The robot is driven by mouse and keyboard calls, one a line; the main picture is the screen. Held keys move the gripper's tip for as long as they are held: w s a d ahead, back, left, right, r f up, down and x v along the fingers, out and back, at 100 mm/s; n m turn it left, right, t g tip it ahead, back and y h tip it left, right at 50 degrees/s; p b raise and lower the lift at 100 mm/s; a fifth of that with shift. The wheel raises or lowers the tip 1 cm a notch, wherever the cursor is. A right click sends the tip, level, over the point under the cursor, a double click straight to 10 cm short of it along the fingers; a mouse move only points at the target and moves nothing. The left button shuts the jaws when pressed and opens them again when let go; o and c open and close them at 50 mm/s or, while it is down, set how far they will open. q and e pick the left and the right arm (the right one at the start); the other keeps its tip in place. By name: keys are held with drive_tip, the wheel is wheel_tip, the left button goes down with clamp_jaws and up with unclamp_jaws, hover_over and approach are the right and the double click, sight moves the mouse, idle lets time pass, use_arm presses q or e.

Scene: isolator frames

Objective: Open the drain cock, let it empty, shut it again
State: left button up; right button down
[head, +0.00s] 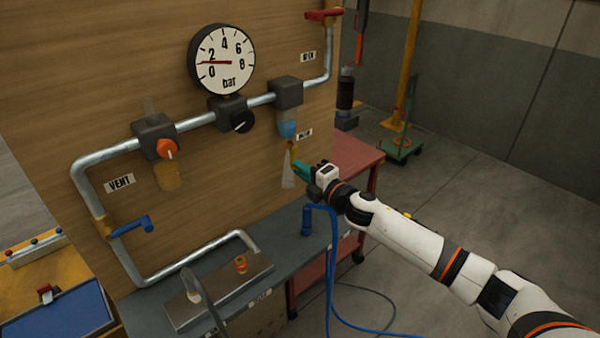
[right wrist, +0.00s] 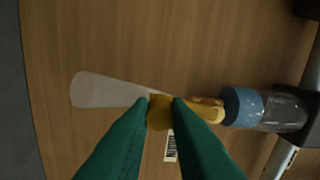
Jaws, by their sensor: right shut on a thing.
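The brass-yellow drain cock (right wrist: 207,108) sits under the blue-ended clear filter bowl (right wrist: 243,107). In the head view the bowl (head: 288,124) hangs below a dark block on the pipe, its lower part bluish. My right gripper (head: 299,168) has green fingers; in the right wrist view the fingertips (right wrist: 160,115) are closed on the cock's yellow end. A pale, see-through cone (right wrist: 105,90) spreads from the cock, away from the bowl; it also shows below the cock in the head view (head: 288,172). Liquid level in the bowl is unclear. My left gripper is out of view.
The gauge (head: 222,60) needle points between 0 and 2. The regulator (head: 240,120), orange-knob unit (head: 165,148), blue-handled vent valve (head: 132,227) and red handle (head: 324,15) are on the board. A metal tray (head: 217,290) lies on the bench; a red cart (head: 352,162) stands behind.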

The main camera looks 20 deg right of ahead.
drive_tip(key=shift+d+f+n, duration=0.1)
drive_tip(key=shift+d+n, duration=0.1)
drive_tip(key=shift+n, duration=0.2)
idle(0.3)
drive_tip(key=c, duration=1.4)
unclamp_jaws()
drive_tip(key=shift+o, duration=0.2)
drive_tip(key=b+v, duration=0.3)
drive_tip(key=v, duration=0.9)
drive_tip(key=shift+b, duration=0.4)
